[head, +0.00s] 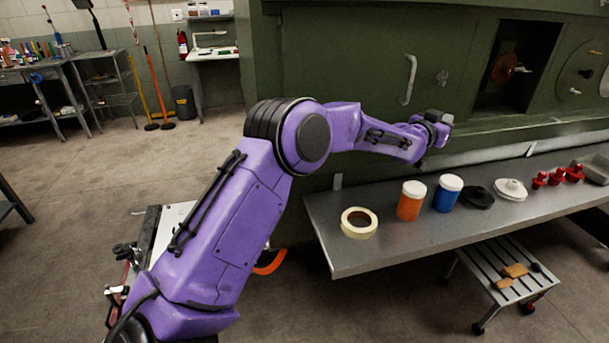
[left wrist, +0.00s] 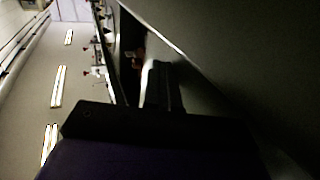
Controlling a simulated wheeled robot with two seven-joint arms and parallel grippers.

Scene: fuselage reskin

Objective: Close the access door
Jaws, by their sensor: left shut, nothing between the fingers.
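A green panel (head: 342,73) with a pale bar handle (head: 409,80) and a small latch-like fitting (head: 442,77) spans the middle of the head view; it appears to be the access door, but its edges are hard to tell. To its right is a dark rectangular opening (head: 483,99) with a reddish-brown round part inside. My left gripper (head: 446,122) is below the handle and fitting, in front of the green surface and above the bench. It is shut and empty. In the left wrist view its dark fingers (left wrist: 163,85) lie beside a large dark surface; contact cannot be told. My right gripper is not in view.
A grey bench (head: 350,258) below my left arm carries a tape roll (head: 359,223), an orange jar (head: 411,201), a blue jar (head: 447,193) and several red parts. A slatted step stool (head: 487,270) stands beneath. Open floor (head: 150,180) lies to the left.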

